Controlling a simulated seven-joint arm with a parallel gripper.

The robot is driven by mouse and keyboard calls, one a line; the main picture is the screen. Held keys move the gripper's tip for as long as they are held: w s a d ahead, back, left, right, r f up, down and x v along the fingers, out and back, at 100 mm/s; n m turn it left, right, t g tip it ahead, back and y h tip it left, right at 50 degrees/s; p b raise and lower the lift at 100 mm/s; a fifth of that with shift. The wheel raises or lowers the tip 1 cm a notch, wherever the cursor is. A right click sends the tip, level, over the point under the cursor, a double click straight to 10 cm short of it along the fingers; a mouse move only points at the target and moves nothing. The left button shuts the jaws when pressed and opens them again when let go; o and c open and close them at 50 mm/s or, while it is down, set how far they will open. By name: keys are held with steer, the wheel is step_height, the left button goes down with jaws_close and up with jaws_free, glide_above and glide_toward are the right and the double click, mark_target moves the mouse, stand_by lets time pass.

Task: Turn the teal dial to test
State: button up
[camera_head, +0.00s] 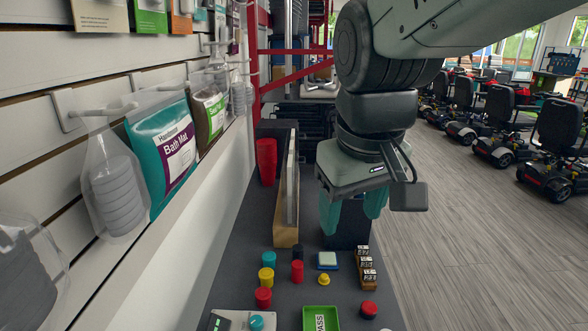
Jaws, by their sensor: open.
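A teal dial (256,322) sits on a flat light-and-dark panel (222,322) at the bottom edge of the picture, on the near part of the counter. The panel is cut off by the frame, and its markings and the dial's setting are too small to read. My gripper (352,215) hangs over the counter, well behind and to the right of the dial. Its two teal fingers point down and stand apart, with nothing seen held between them. A dark block (348,238) shows below and behind the fingers.
Several red, yellow, teal and black cylinders stand between my gripper and the panel, including a teal one (268,259). A green tray (320,318) lies right of the panel. Stamp-like blocks (367,265) stand at right. A slatted wall with hanging packages (165,150) borders the left.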

steer(key=w+a+f+n+g+h, duration=0.1)
steer(key=w+a+f+n+g, duration=0.15)
steer(key=w+a+f, duration=0.4)
steer(key=n+g+h, duration=0.1)
steer(key=n+h, duration=0.3)
steer(key=n, duration=0.5)
glide_toward(256, 320)
steer(key=x, duration=0.8)
steer(key=shift+d+f, duration=0.2)
steer(key=shift+f, duration=0.1)
steer(key=c, duration=1)
steer(key=shift+m+g, duration=0.25)
steer(key=shift+c, duration=0.2)
